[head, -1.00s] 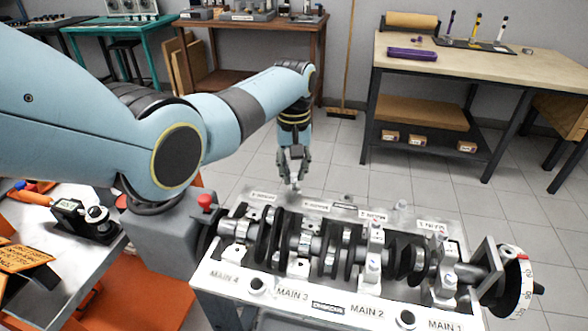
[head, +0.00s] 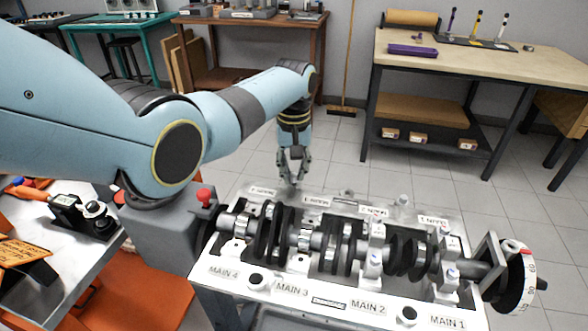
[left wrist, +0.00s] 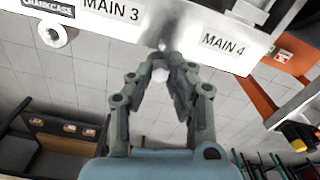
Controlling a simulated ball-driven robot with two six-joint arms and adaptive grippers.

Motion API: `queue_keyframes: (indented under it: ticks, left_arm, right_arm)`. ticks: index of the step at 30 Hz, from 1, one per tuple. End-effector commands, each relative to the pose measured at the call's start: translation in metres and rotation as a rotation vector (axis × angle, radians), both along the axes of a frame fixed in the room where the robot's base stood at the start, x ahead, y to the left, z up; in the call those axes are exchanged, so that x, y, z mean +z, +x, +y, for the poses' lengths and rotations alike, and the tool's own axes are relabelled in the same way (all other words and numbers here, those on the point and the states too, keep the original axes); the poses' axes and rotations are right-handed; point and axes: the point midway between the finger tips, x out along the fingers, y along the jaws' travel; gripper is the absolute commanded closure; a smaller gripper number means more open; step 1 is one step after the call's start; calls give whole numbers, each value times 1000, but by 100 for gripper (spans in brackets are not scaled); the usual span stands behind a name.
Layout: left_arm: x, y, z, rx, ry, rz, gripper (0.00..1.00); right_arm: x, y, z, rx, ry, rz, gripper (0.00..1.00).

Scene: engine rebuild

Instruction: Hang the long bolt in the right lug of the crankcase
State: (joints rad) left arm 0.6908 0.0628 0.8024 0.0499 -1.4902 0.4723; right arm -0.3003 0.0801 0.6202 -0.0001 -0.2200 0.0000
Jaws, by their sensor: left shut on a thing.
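The crankcase (head: 215,288) carries a crankshaft (head: 340,246). My left gripper (head: 292,178) is at its far edge, pointing down. In the left wrist view the fingers (left wrist: 165,66) are shut on a small pale piece (left wrist: 160,74), taken to be the long bolt. Most of it is hidden by the fingers. The fingertips are close against the crankcase edge between the MAIN 3 and MAIN 4 labels. The lug there is hidden, and I cannot tell whether the bolt is in it. Another lug, a ring with an open hole (left wrist: 55,36), shows at left. My right gripper is not in view.
A red-knobbed grey stand (head: 204,196) is left of the crankcase. A graduated wheel (head: 523,283) is at its right end. A workbench (head: 460,53) stands at the back right. The floor behind the crankcase is clear.

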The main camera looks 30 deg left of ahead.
Motion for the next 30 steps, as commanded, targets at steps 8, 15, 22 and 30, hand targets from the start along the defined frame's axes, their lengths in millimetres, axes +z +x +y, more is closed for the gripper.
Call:
queue_keyframes:
  ticks: [8, 15, 22, 30]
  left_arm:
    - [-5, 0, 0, 0, 0, 0, 100]
    - [-8, 0, 0, 0, 0, 0, 100]
    - [-12, 0, 0, 0, 0, 0, 100]
    - [-12, 0, 0, 0, 0, 0, 72]
  right_arm:
    - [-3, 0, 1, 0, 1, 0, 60]
    - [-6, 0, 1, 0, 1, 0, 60]
    - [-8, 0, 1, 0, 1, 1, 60]
    - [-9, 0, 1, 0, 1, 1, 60]
